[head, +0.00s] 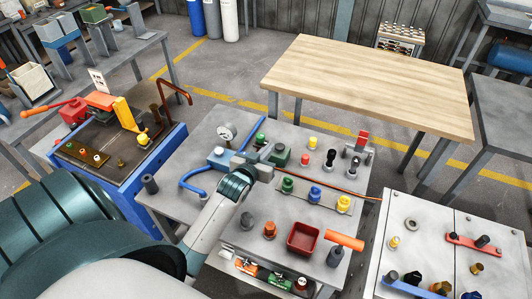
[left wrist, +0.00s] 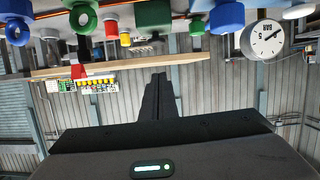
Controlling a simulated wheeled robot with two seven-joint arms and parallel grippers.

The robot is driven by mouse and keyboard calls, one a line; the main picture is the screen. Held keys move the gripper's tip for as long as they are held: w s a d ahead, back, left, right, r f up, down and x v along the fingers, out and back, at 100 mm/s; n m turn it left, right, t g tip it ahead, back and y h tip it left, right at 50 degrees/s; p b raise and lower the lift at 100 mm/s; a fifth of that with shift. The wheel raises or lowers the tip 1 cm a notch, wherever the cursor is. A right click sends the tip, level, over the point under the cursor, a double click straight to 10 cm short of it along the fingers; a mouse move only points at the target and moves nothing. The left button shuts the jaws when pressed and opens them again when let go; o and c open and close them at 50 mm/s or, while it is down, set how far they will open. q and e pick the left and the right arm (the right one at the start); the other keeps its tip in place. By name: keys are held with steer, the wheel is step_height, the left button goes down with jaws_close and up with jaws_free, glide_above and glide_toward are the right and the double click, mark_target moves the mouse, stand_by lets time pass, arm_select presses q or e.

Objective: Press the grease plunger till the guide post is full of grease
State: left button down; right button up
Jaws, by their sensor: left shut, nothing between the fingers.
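My left gripper (head: 264,154) is shut and empty over the middle grey table, beside a dark green block (head: 280,154) and near a blue block (head: 218,157). Its closed dark fingers (left wrist: 158,80) also show in the left wrist view, which looks upside down. The green block (left wrist: 154,16) appears beyond the fingers there, apart from them. Several coloured knobs stand on the table, including a green one (head: 260,139) near the gripper, partly close to its outline. I cannot tell which part is the grease plunger or the guide post, and no grease is discernible. My right gripper is not in view.
A round gauge (head: 227,131) and blue hose (head: 192,181) stand left of my gripper. Knobs on a plate (head: 300,196), a red tray (head: 303,238) and an orange cylinder (head: 345,241) lie in front. A blue-framed bench (head: 165,151) is left; a bare wooden table (head: 365,85) is behind.

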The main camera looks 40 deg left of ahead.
arm_select(q)
steer(key=shift+s+d+r, duration=0.15)
steer(key=shift+s+r, duration=0.1)
steer(key=shift+s, duration=0.4)
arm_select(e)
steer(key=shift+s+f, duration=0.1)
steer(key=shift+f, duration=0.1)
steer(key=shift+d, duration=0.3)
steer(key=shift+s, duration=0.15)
